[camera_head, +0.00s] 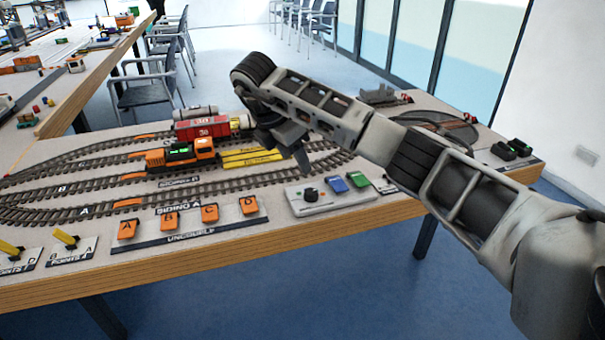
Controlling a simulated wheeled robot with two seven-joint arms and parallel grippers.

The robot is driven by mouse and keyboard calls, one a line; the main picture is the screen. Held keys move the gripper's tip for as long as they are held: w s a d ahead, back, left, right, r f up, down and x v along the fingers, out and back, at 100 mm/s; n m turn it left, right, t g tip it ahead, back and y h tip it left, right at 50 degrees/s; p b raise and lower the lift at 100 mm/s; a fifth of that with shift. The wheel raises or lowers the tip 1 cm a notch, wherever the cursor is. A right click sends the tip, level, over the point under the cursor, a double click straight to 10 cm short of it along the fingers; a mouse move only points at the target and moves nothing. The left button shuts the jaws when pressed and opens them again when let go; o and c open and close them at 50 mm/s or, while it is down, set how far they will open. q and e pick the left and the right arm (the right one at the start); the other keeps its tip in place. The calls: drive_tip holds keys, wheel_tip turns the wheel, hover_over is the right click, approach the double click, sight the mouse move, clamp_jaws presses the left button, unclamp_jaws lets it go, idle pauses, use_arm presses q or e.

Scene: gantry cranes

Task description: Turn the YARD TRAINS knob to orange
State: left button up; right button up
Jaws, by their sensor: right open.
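A round black knob (311,194) stands on a pale control panel (322,207) near the table's front edge. A blue button (337,184) and a green button (359,180) sit to its right. I cannot read a YARD TRAINS label or see an orange mark by the knob. My right arm reaches in from the right, and my right gripper (297,153) hangs above the track behind the knob, apart from it. It is open with nothing seen in it; the wrist partly hides the fingers. My left gripper is not in view.
Orange UNCOUPLE buttons (168,222) stand left of the panel, and yellow point levers (65,238) farther left. An orange locomotive (180,154) and a red wagon (202,127) stand on the tracks behind. My right arm crosses over the table's right part.

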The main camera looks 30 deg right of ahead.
drive_tip(key=p+v, duration=0.1)
drive_tip(key=v, duration=0.3)
drive_tip(key=shift+a+r, duration=0.15)
drive_tip(key=shift+r, duration=0.15)
